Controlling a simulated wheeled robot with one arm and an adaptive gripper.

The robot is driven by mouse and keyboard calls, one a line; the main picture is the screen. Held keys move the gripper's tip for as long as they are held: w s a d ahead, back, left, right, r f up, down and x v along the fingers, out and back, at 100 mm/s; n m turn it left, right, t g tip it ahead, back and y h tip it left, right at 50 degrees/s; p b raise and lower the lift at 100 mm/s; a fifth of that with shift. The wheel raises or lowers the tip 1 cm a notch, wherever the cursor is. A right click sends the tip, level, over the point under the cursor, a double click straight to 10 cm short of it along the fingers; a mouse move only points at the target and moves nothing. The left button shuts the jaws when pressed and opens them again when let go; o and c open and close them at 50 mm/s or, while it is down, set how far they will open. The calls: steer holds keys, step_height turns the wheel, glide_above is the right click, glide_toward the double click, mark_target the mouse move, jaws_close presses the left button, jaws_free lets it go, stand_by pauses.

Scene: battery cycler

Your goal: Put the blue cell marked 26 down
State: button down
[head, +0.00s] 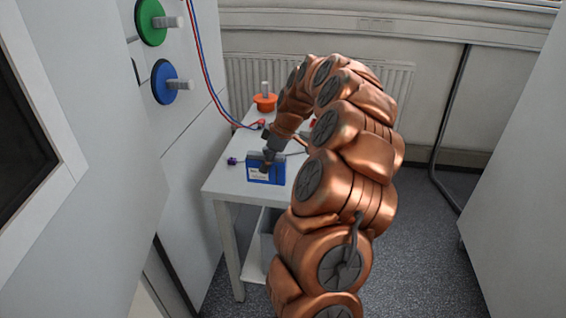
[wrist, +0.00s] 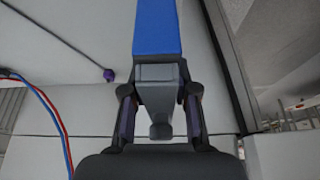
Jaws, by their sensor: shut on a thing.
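The blue cell (head: 265,174) is a blue box with a white label on its front. In the head view it is at the front of a small white table (head: 226,182); I cannot tell whether its base touches the top. The number on it is too small to read. My gripper (head: 268,157) is at the cell's top edge, shut on it. In the wrist view the blue cell (wrist: 156,30) extends up from a grey block between the fingers of my gripper (wrist: 160,112).
An orange-red knob-like object (head: 265,102) stands at the table's back. Red and blue cables (head: 208,70) run down to the table, with a purple plug (head: 232,161) left of the cell. Green (head: 151,22) and blue (head: 164,82) discs stick out of the left wall. A radiator (head: 240,75) is behind.

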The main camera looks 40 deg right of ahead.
steer(key=d, duration=0.4)
steer(key=d+p, duration=0.1)
steer(key=d, duration=0.1)
steer(key=shift+s+f, duration=0.2)
steer(key=shift+s, duration=0.1)
steer(key=shift+f+p, duration=0.55)
steer(key=shift+f, duration=1.25)
steer(key=shift+f, duration=0.2)
steer(key=c, duration=0.9)
jaws_free()
steer(key=b+v, duration=0.2)
steer(key=v, duration=1)
steer(key=shift+r+b, duration=0.2)
steer(key=shift+b, duration=0.1)
steer(key=shift+w+a, duration=0.1)
